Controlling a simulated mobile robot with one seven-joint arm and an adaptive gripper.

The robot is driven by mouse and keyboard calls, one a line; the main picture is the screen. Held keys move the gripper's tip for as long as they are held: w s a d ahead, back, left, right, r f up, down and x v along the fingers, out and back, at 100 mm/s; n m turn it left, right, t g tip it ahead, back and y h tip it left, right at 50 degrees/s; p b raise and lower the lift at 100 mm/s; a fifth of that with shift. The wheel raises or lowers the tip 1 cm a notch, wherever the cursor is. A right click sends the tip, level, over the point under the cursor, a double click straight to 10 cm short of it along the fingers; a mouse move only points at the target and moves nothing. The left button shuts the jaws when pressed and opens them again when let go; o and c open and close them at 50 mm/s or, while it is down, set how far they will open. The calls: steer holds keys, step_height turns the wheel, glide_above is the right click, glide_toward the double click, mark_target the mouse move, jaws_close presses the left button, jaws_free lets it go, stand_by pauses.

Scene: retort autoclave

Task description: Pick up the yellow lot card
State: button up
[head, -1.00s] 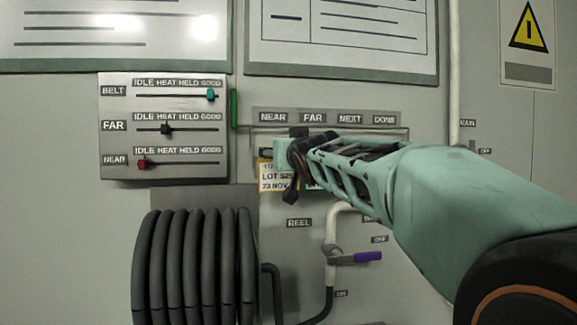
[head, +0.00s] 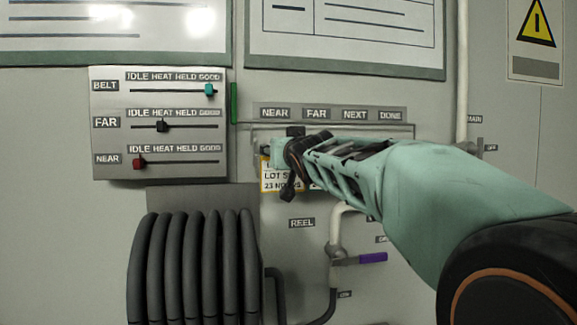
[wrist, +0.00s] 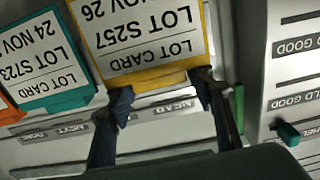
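The yellow lot card (head: 282,186), with a white label, hangs on the wall rack below the NEAR tag, its upper part hidden by my gripper. In the wrist view the yellow lot card (wrist: 148,42) appears upside down and reads LOT S257. My gripper (wrist: 161,92) is open there, its two fingers apart at the two corners of the card's yellow top edge. I cannot tell whether they touch it. In the head view my gripper (head: 275,153) is in front of the card's top.
A teal lot card (wrist: 55,62) hangs close beside the yellow one, with an orange card (wrist: 6,112) beyond it. A slider panel (head: 160,123) is to the left. A hose reel (head: 195,268) and a purple valve handle (head: 372,258) are below.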

steer(key=c, duration=0.7)
steer(key=shift+o, duration=0.2)
steer(key=shift+r, duration=0.1)
